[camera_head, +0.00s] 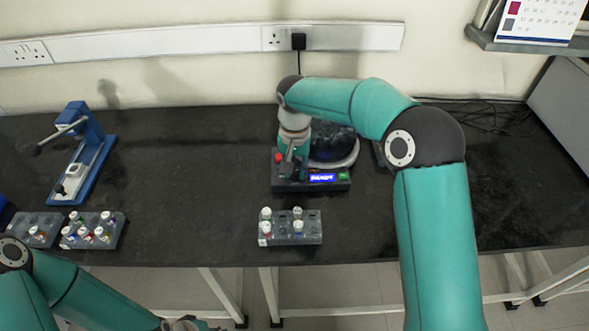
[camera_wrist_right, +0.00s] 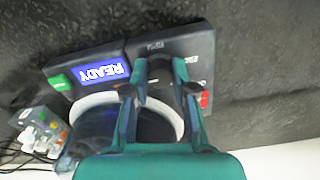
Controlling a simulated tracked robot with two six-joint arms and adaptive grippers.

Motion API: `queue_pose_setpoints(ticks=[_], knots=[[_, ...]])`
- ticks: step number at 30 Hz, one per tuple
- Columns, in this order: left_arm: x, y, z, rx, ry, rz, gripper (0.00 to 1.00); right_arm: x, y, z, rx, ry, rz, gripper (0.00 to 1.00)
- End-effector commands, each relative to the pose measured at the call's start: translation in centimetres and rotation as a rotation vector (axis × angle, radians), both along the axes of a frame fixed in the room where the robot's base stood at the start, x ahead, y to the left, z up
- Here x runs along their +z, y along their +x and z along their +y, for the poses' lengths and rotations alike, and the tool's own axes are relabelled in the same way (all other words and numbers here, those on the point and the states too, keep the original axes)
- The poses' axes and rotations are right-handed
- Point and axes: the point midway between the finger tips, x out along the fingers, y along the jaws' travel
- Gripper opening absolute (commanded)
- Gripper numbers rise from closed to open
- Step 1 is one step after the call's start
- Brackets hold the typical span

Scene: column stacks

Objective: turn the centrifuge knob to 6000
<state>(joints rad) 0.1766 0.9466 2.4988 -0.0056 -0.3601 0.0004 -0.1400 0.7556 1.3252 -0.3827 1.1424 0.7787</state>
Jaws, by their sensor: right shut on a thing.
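The centrifuge (camera_head: 312,187) stands at the middle of the dark bench, with its round lid partly hidden behind my right arm. Its blue display (camera_head: 322,178) reads READY, upside down in the right wrist view (camera_wrist_right: 102,75). A green button (camera_wrist_right: 60,82) and a red switch (camera_wrist_right: 204,100) flank the panel. My right gripper (camera_head: 289,168) points down at the panel's left part and is shut on the dark knob (camera_wrist_right: 160,66), which its fingers mostly hide. The knob's setting is not readable.
A tube rack (camera_head: 310,232) stands in front of the centrifuge. Another rack with tubes (camera_head: 102,238) stands at the left, near a blue stand (camera_head: 92,160). A black plug and cable (camera_head: 298,42) hang behind. The bench right of my right arm is mostly clear.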

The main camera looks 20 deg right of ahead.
Motion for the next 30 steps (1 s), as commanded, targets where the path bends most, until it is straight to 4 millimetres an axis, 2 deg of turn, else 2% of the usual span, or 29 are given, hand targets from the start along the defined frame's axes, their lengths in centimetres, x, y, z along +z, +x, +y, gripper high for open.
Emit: queue_pose_setpoints(ticks=[7, 21, 22, 24, 26, 30], knots=[[-0.14, 0.0, 0.0, 0.0, 0.0, 0.0, 0.26, 0.22, 0.19, -0.02, -0.08, 0.001, -0.009, 0.0], [-0.15, 0.0, 0.0, 0.0, 0.0, 0.0, 0.26, 0.25, 0.21, 0.0, -0.096, 0.002, -0.01, 0.0], [-0.15, 0.0, 0.0, 0.0, 0.0, 0.0, 0.26, 0.25, 0.21, 0.0, -0.096, 0.002, -0.01, 0.27], [-0.15, 0.0, 0.0, 0.0, 0.0, 0.0, 0.26, 0.24, 0.19, 0.0, -0.095, 0.001, -0.009, 0.39], [-0.15, 0.0, 0.0, 0.0, 0.0, 0.0, 0.26, 0.2, 0.16, 0.01, -0.095, 0.001, -0.007, 0.49], [-0.16, 0.0, 0.0, 0.0, 0.0, 0.0, 0.26, 0.12, 0.11, 0.01, -0.094, 0.001, -0.005, 0.51]])
